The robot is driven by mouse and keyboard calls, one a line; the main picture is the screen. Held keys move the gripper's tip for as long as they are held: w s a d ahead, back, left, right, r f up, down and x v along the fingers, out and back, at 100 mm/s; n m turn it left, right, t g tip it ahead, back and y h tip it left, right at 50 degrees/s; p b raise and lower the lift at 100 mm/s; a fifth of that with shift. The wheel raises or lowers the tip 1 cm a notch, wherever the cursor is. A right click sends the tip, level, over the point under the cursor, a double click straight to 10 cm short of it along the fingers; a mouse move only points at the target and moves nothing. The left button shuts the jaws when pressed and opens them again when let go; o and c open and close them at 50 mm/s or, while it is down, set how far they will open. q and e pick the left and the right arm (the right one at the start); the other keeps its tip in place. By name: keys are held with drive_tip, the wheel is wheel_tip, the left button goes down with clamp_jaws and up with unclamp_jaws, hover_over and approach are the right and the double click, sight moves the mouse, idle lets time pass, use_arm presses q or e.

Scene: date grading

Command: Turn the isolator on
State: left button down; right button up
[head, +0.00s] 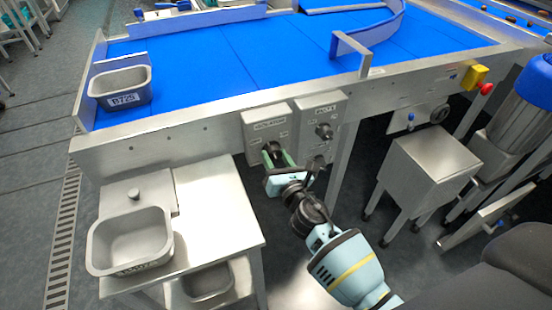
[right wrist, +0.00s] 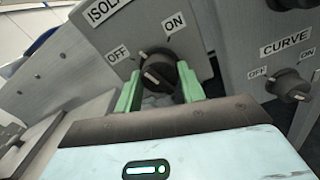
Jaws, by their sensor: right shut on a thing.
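The isolator is a grey switch box (head: 257,118) on the front rail of the blue conveyor. In the right wrist view its plate (right wrist: 135,35) carries an OFF label (right wrist: 118,54) at left and an ON label (right wrist: 175,23) at right. Its black knob (right wrist: 158,72) sits between the green fingers of my right gripper (right wrist: 160,88), which is shut on it. The knob has a pale mark; I cannot tell clearly which label it points to. In the head view my right gripper (head: 278,157) reaches up to the box and partly covers the knob. My left gripper is not in view.
A second switch box (head: 320,108), labelled CURVE, stands close on the right with its own black knob (right wrist: 288,84). A steel table (head: 215,190) with a tray (head: 100,262) is at left. A steel cabinet (head: 430,165) and red stop button (head: 486,89) are at right.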

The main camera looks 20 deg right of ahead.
drive_tip(key=m, duration=0.6)
drive_tip(key=shift+m+b, duration=0.3)
drive_tip(key=shift+b, duration=0.05)
drive_tip(key=m, duration=0.6)
idle(0.4)
drive_tip(key=o, duration=1)
drive_tip(key=s, duration=0.8)
drive_tip(key=shift+d, duration=0.1)
